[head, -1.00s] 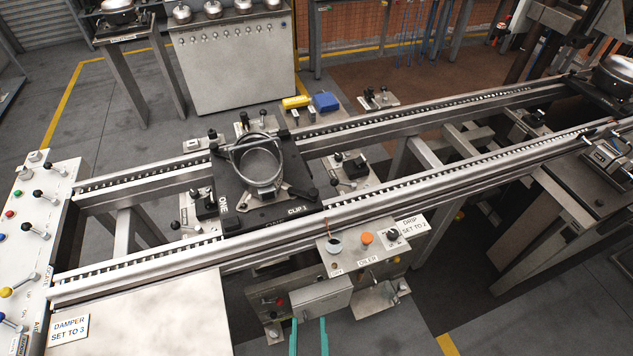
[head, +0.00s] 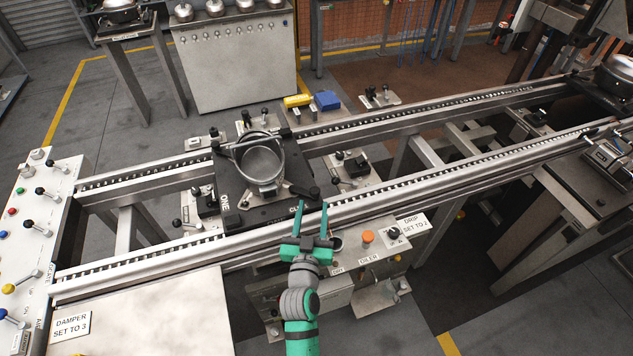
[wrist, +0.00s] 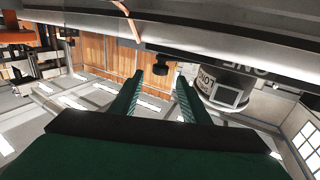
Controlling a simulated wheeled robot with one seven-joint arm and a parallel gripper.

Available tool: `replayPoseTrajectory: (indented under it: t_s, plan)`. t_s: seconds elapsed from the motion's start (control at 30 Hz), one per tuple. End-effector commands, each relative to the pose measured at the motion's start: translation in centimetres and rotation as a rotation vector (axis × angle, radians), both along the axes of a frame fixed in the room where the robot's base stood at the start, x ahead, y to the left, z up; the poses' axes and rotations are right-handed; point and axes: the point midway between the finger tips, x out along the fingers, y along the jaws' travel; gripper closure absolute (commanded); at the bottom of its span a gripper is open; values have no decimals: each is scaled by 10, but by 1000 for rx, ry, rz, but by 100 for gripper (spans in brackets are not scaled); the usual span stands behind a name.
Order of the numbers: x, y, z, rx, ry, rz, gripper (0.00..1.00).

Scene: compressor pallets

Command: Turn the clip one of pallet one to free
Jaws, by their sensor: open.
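Pallet one (head: 232,218) is a black plate on the conveyor rails, marked ONE, with a round grey metal housing (head: 262,163) on it. Clip one (head: 303,192) is a dark lever at the plate's near right corner; its label is mostly hidden by my gripper. My gripper (head: 311,212) is open and empty, its green fingers pointing at that corner from the near side. In the wrist view my gripper (wrist: 160,80) shows a dark knob (wrist: 160,67) in the gap ahead of its fingertips. I cannot tell whether it touches. The housing (wrist: 222,88) appears right of it.
The near rail (head: 420,190) runs just under my gripper. An oiler box (head: 368,258) with an orange button and a dial sits right of my arm. A grey table (head: 150,320) with a damper sign is at front left. A lever panel (head: 38,225) stands left.

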Motion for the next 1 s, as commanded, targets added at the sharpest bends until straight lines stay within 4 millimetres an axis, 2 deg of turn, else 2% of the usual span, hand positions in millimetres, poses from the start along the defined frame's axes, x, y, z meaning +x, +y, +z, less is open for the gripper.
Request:
replayPoseTrajectory:
  t_s: [0.17,0.6,0.8,1.0]
  plan:
    - [17,-2,1,-1,-2,-1,58]
    - [85,-10,2,0,-2,-1,58]
    - [102,-13,1,0,-1,-1,58]
    - [106,-13,0,0,0,-1,58]
